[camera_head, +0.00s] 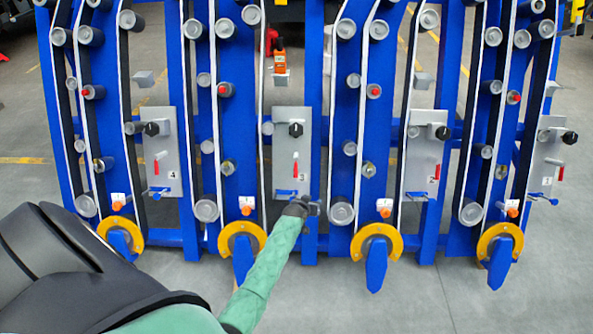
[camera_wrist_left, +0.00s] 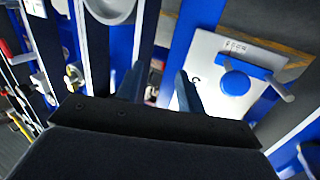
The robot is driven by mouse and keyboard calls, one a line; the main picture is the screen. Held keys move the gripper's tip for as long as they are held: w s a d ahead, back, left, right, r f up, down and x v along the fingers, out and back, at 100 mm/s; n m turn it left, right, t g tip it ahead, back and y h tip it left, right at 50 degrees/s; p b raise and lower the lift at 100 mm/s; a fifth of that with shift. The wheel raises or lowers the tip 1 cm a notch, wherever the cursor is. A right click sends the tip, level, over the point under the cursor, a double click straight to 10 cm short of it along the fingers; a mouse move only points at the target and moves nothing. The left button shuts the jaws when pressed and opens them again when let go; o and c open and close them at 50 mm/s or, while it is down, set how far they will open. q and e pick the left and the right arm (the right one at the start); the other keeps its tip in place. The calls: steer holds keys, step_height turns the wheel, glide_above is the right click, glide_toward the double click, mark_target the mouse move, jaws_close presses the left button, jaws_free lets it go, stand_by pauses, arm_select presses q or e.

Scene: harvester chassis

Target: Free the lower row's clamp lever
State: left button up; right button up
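Several grey plates stand in a row on the blue chassis, each with a black knob, a red handle and a blue clamp lever low down. The second plate from the left (camera_head: 283,168) has its blue clamp lever (camera_head: 284,192) at its lower edge. My left gripper (camera_head: 303,206) is just below and right of that lever, partly in front of the plate's lower end. In the wrist view a plate (camera_wrist_left: 212,52) with a blue round lever hub (camera_wrist_left: 235,83) is right of the fingers. The fingers (camera_wrist_left: 160,85) are apart with nothing seen between them. My right gripper is not in view.
Orange-yellow rings (camera_head: 242,236) with blue pointed arms stick out along the chassis bottom. Grey rollers (camera_head: 341,211) and white belts flank the plates closely. An orange object (camera_head: 280,62) sits on a small bracket. Grey floor (camera_head: 420,300) in front is clear.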

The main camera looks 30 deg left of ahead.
mark_target(295, 169)
arm_select(q)
steer(key=a+r+n+t+y, duration=0.1)
steer(key=a+r, duration=0.1)
steer(key=a, duration=0.1)
steer(key=a+r+t+y, duration=0.2)
steer(key=a+r, duration=0.1)
steer(key=a+r+n+t+y, duration=0.1)
steer(key=a+r+y, duration=0.1)
steer(key=a+r, duration=0.1)
steer(key=shift+w+a+n+t, duration=0.2)
steer(key=shift+n+t, duration=0.1)
steer(key=shift+t, duration=0.1)
steer(key=shift+a+r+y, duration=0.15)
steer(key=shift+r+y, duration=0.15)
steer(key=shift+w+a+r, duration=0.1)
steer(key=shift+w+a, duration=0.1)
steer(key=shift+w, duration=0.2)
steer(key=shift+p+x, duration=0.35)
steer(key=shift+x, duration=3.05)
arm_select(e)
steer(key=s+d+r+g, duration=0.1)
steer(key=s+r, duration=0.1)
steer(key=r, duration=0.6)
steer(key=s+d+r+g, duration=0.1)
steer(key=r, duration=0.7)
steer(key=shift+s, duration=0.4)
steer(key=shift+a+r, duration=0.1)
arm_select(q)
jaws_close()
